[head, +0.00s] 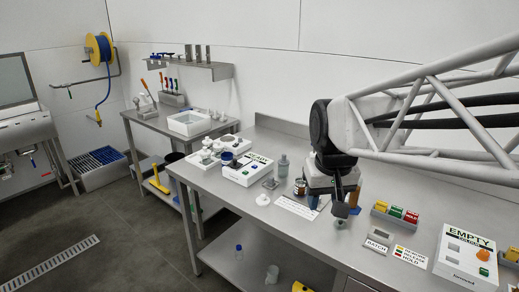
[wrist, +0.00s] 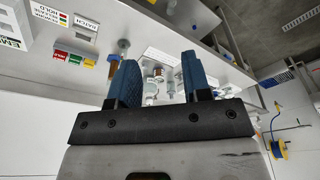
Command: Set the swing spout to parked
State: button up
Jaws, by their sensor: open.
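I cannot pick out a swing spout for certain in either view. My gripper (head: 335,203) is low over the steel bench (head: 222,190) in the head view, right of the middle, and partly hidden by my own wrist. In the wrist view my gripper (wrist: 160,72) shows two blue fingers spread apart with nothing held between them. Small bottles and jars show beyond the fingers; I cannot tell how far off they are.
A white box with a display (head: 247,170), a grey bottle (head: 283,164) and small white pieces stand left of my gripper. Colored blocks (head: 395,212) and a box marked EMPTY (head: 468,255) are on the right. A blue hose reel (head: 100,47) hangs at the back left.

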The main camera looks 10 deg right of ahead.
jog(key=w+d+f+g, duration=0.1)
jog(key=w+d, duration=0.3)
jog(key=w, duration=1.3)
jog(key=w+d+f, duration=0.1)
jog(key=w+d, duration=0.2)
jog(key=w, duration=1.4)
jog(key=shift+g, duration=0.5)
jog(key=w+d+f, duration=0.1)
jog(key=w+f, duration=0.1)
jog(key=w, duration=0.2)
jog(key=w+d+f, duration=0.1)
jog(key=w+f, duration=0.1)
jog(key=w, duration=0.2)
jog(key=w+d+f, duration=0.1)
jog(key=w+d, duration=0.1)
jog(key=w, duration=0.2)
jog(key=shift+w+d+f, duration=0.1)
jog(key=shift+f, duration=0.3)
jog(key=shift+f, duration=3.9)
jog(key=shift+c, duration=0.3)
grip_shut()
